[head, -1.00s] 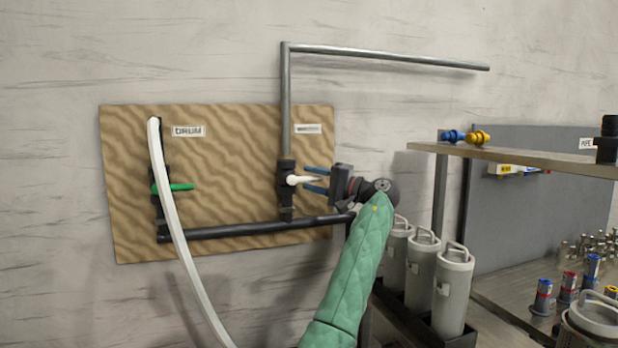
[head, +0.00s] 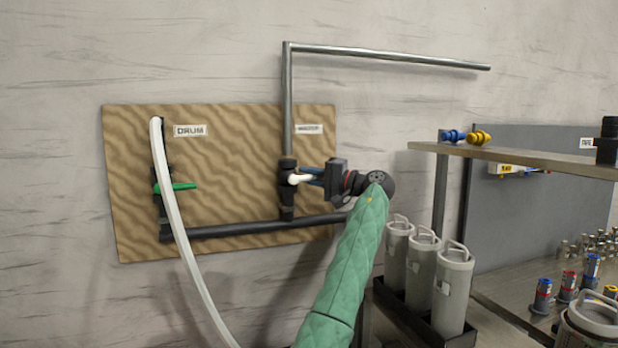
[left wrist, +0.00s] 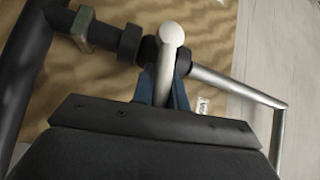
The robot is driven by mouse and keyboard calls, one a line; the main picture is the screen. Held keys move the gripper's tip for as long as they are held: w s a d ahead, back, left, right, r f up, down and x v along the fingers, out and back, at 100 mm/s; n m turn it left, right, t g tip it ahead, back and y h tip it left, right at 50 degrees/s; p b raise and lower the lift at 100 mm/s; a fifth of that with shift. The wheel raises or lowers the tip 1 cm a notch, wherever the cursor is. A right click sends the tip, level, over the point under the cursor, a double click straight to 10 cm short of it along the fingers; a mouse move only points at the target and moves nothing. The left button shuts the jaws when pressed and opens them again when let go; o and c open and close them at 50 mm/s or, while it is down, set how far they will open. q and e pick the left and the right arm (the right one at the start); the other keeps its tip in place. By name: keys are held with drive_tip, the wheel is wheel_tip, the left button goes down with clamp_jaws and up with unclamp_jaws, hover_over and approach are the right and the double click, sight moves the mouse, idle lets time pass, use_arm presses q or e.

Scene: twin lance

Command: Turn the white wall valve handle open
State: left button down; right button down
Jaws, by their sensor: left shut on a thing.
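The white valve handle (head: 299,179) sticks out to the right from the black valve body (head: 287,180) on the vertical pipe. My left gripper (head: 311,176) reaches it from the right, with its blue fingers shut on the handle. In the left wrist view the white handle (left wrist: 168,62) stands between the two blue fingers (left wrist: 163,88), with its rounded end toward the camera. Part of the handle is hidden by the gripper. My right gripper is not in view.
A green handle (head: 180,187) sits on the left valve, under a white hose (head: 178,235). A black pipe (head: 240,229) runs along the wooden board (head: 225,150). Grey canisters (head: 453,290) stand in a black rack below right, near a metal shelf (head: 520,160).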

use_arm(q)
drive_tip(key=shift+r+n+g+h, duration=0.3)
drive_tip(key=shift+r+n+h, duration=0.1)
drive_tip(key=shift+n+h, duration=0.25)
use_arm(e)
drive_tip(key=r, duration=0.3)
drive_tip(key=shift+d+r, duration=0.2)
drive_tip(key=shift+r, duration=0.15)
use_arm(q)
drive_tip(key=c, duration=1.4)
unclamp_jaws()
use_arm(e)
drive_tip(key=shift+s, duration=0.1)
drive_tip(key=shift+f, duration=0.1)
